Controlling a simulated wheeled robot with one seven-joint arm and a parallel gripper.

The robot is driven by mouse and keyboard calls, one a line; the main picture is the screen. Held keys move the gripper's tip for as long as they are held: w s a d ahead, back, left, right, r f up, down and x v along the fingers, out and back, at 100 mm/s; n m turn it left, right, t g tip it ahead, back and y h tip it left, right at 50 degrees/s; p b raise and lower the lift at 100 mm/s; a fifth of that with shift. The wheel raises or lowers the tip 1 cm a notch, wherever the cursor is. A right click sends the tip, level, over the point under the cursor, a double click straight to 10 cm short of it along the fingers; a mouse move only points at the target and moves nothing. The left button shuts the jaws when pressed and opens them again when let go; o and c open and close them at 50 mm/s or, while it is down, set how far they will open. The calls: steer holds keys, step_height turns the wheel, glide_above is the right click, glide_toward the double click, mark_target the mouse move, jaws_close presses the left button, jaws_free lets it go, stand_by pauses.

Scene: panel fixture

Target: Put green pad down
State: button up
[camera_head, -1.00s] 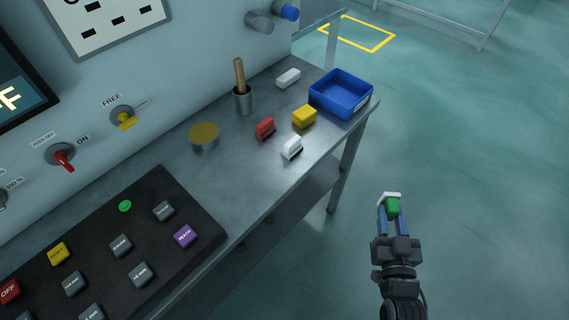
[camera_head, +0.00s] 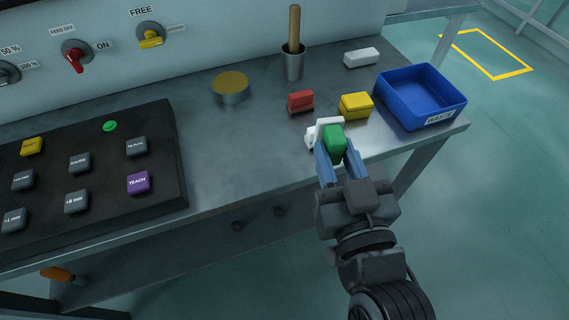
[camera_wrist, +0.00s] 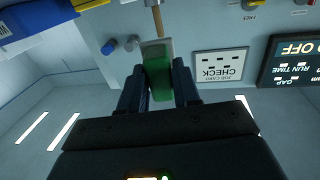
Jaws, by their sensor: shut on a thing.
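The green pad (camera_head: 335,143) is held between the two blue fingers of my gripper (camera_head: 339,160). It also shows between the fingers in the wrist view (camera_wrist: 158,72). In the head view my gripper appears at the front right part of the metal bench (camera_head: 262,150), in front of the red and yellow pads. A white piece (camera_head: 312,134) shows just behind the green pad; I cannot tell whether the gripper touches it. How high the green pad is above the bench cannot be told.
A red pad (camera_head: 300,101), a yellow pad (camera_head: 356,105) and a white block (camera_head: 361,58) are on the bench. A blue waste bin (camera_head: 440,122) stands at the right end. A cup (camera_head: 293,66) with a wooden handle stands behind. A black button panel (camera_head: 168,178) lies left.

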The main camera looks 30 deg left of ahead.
steer(key=s+a+r+n+g+y+b, duration=0.2)
steer(key=s+a, duration=0.2)
steer(key=s, duration=0.1)
glide_above(258, 161)
step_height(258, 161, down, 6)
steer(key=shift+s+f, duration=0.1)
steer(key=shift+f, duration=2.1)
steer(key=shift+f+b, duration=0.1)
steer(key=shift+b, duration=0.25)
steer(key=o, duration=0.9)
steer(key=shift+o, duration=0.2)
